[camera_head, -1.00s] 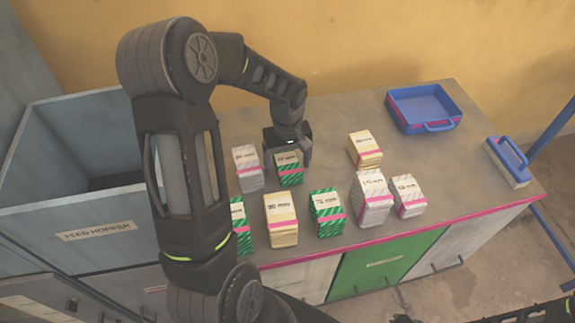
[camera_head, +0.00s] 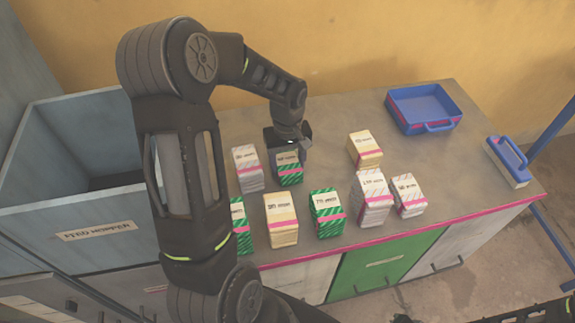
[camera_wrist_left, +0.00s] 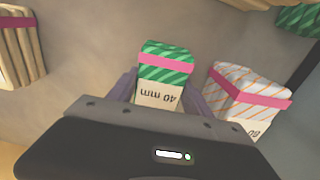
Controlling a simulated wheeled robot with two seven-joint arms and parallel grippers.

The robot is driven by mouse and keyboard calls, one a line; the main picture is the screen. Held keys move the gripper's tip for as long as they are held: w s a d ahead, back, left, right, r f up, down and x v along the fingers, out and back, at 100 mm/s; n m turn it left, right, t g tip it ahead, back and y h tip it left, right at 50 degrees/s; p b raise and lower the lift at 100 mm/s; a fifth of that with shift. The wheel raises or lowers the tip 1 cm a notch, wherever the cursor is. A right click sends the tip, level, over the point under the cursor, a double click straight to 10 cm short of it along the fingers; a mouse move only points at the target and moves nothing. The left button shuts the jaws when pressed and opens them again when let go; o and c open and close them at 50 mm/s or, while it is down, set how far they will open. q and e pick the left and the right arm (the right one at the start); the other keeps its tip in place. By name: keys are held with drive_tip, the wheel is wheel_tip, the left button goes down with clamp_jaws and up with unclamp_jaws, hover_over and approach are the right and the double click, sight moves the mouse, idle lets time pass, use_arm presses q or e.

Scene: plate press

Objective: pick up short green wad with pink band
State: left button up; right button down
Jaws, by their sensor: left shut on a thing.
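The short green wad with a pink band (camera_head: 289,172) stands on the bench top in the head view, beside a white wad. The gripper hides the far part of the wad. I cannot tell any gap under the wad. My right gripper is not in view.
A white wad (camera_head: 247,168) stands close left of the held one. Other green wads (camera_head: 327,213), cream wads (camera_head: 281,220) and white wads (camera_head: 371,200) stand nearby. A blue tray (camera_head: 461,97) is at the back right; the feed hopper (camera_head: 100,225) is at the left.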

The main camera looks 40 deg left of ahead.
sight(287, 162)
use_arm(q)
wheel_tip(287, 162, up, 10)
drive_tip(key=shift+r+b, duration=0.1)
drive_tip(key=shift+b, duration=0.45)
idle(0.6)
